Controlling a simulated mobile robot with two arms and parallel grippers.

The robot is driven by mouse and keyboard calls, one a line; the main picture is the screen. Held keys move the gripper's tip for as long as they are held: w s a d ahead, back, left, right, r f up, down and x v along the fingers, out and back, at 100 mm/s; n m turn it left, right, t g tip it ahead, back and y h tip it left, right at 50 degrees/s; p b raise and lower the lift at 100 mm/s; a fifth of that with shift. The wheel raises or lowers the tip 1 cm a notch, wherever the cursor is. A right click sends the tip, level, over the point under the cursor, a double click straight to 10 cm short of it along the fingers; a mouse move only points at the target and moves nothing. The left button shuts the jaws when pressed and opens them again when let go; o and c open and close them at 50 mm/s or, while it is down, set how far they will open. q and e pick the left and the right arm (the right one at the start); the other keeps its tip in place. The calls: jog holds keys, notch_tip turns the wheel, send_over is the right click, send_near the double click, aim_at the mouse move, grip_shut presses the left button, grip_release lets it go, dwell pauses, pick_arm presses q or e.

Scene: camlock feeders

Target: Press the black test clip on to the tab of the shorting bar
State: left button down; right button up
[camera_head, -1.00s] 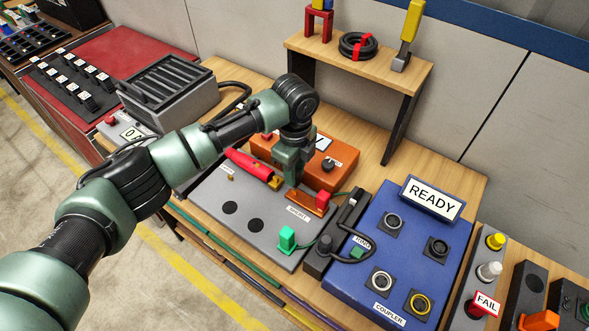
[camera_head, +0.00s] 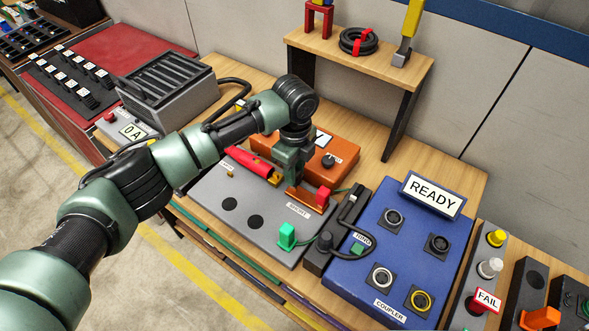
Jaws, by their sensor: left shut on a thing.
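My left gripper (camera_head: 291,184) reaches down over the grey plate (camera_head: 213,222) and is shut. At its fingertips is a copper-orange bar (camera_head: 308,197) with a red end block (camera_head: 322,196), which I take as the shorting bar. The gripper hides the bar's far end, so the exact grip and the tab do not show clearly. A black clip-like piece (camera_head: 351,205), likely the black test clip, is on a black stand to the right of the bar, apart from the gripper. My right gripper is out of view.
A red clip (camera_head: 250,160) with a brass tip lies left of the gripper. The orange meter box (camera_head: 322,162) is behind. A green block (camera_head: 287,236) with a cable stands at the plate's front. The blue coupler box (camera_head: 365,282) is at the right. Two round black spots mark the plate.

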pick_arm(q)
jog(key=shift+f, duration=0.55)
jog(key=shift+f+b, duration=0.25)
jog(key=shift+b, duration=0.1)
jog(key=c, duration=1.1)
grip_release()
